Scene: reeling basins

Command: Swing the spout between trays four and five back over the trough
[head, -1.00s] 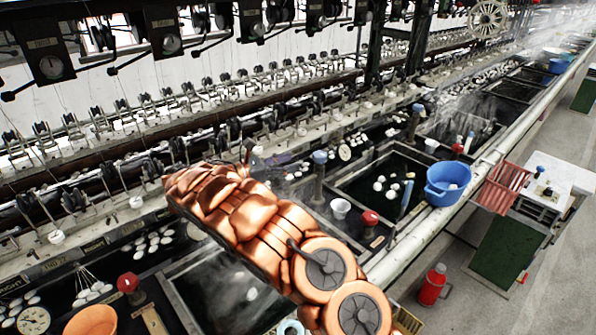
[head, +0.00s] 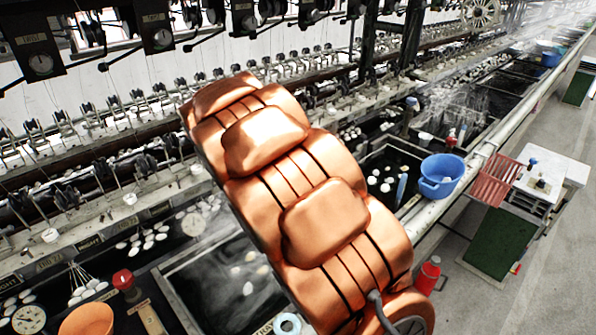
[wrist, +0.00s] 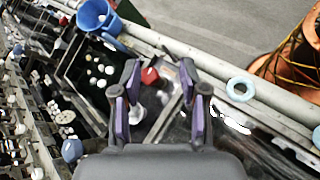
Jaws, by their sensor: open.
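My gripper (wrist: 159,72) is open and empty in the wrist view, pointing down over the basins. A red knob (wrist: 150,75) shows between its fingertips, with a white cup (wrist: 137,113) just below it. A blue-capped post (wrist: 72,150) stands at lower left, outside the fingers; another blue-capped post (head: 412,104) stands farther back in the head view. I cannot tell which fitting is the spout between trays four and five. My copper-coloured arm hides the gripper and the middle basins in the head view.
An orange bowl (head: 87,320) and a red knob (head: 123,279) are at lower left. The floor at right has free room.

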